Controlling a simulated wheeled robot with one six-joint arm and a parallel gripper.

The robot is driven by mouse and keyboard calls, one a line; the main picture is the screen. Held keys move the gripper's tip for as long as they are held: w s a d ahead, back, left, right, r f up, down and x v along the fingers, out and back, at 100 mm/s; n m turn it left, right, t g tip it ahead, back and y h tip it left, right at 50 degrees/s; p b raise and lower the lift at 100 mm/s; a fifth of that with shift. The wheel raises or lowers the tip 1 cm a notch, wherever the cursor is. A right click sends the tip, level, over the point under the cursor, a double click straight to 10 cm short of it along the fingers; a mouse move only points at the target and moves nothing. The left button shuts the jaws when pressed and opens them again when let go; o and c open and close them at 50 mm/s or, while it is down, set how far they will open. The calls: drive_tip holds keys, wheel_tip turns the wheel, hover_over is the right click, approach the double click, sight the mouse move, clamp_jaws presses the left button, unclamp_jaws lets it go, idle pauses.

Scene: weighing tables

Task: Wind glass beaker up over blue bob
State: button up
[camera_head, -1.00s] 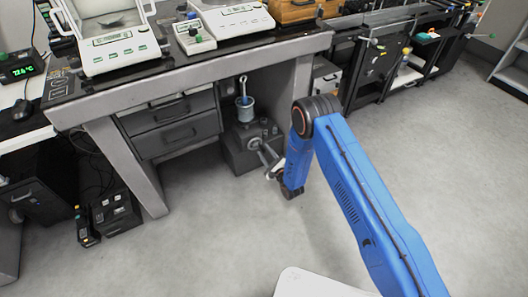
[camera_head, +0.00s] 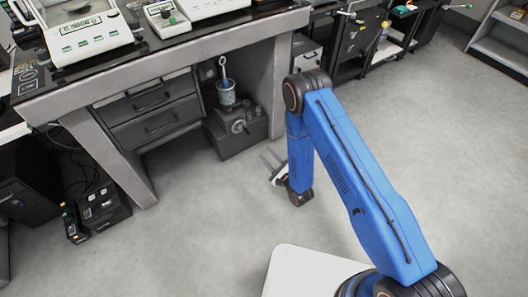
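The glass beaker (camera_head: 227,97) stands on a dark jack-like stand (camera_head: 233,141) under the weighing table. A blue bob (camera_head: 225,84) with a pale hooked rod (camera_head: 223,66) above it shows at the beaker's mouth, apparently partly inside. How deep it sits is too small to tell. A round grey knob (camera_head: 238,127) is on the stand's front. My gripper (camera_head: 269,159) is to the right of and nearer than the knob, apart from it. Its two fingers are spread and point toward the stand with nothing between them.
The weighing table (camera_head: 170,62) overhangs the stand, with drawers (camera_head: 150,112) to the left and a table leg at right. A balance (camera_head: 85,35) is on top. A small black box (camera_head: 103,208) lies on the floor at left. The floor in front is clear.

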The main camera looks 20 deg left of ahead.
idle(0.4)
drive_tip(key=n, duration=2.9)
approach(248, 133)
drive_tip(key=x, duration=0.7)
drive_tip(key=f+x, duration=0.1)
drive_tip(key=x, duration=0.2)
drive_tip(key=shift+w, duration=0.45)
clamp_jaws()
